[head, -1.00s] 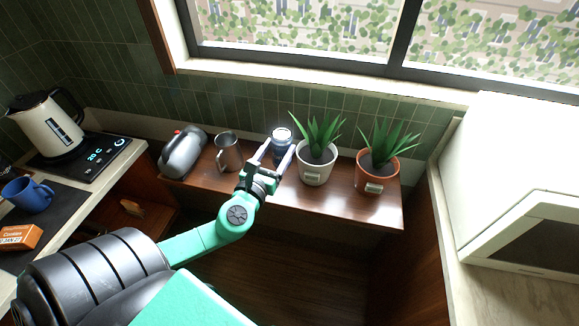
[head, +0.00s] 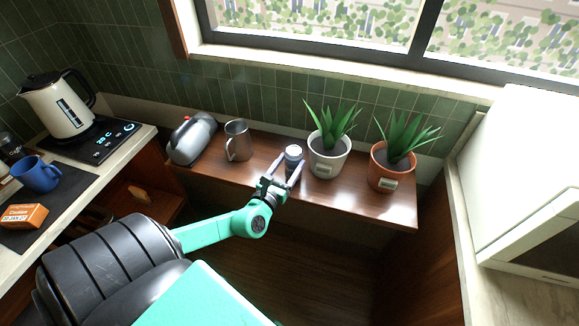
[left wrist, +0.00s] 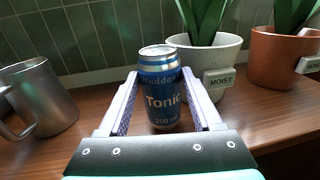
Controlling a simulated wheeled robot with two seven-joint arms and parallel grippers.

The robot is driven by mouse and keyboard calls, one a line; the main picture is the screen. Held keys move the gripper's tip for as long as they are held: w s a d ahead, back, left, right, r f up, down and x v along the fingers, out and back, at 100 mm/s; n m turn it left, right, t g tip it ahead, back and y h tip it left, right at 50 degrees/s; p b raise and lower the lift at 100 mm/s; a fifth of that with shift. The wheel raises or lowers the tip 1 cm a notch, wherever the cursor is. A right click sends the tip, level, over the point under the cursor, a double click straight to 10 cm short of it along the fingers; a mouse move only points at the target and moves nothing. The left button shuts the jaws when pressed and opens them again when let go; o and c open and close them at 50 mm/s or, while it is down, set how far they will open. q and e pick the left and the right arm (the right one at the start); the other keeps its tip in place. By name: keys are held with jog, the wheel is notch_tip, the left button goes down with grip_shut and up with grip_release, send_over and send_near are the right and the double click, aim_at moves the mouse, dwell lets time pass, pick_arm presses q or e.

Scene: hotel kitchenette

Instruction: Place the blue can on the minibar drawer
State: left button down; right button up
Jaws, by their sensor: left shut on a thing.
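My right gripper is not in view.
The shelf (head: 345,194) also holds a grey rounded appliance (head: 192,140), the metal mug (head: 237,140), the white pot (head: 327,158) and an orange pot (head: 391,168). The left counter holds a kettle (head: 58,104), a blue mug (head: 36,174) and a cookie box (head: 22,217).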

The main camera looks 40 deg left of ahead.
pick_arm(q)
jog(key=shift+f, duration=0.4)
jog(key=shift+c, duration=0.3)
grip_release()
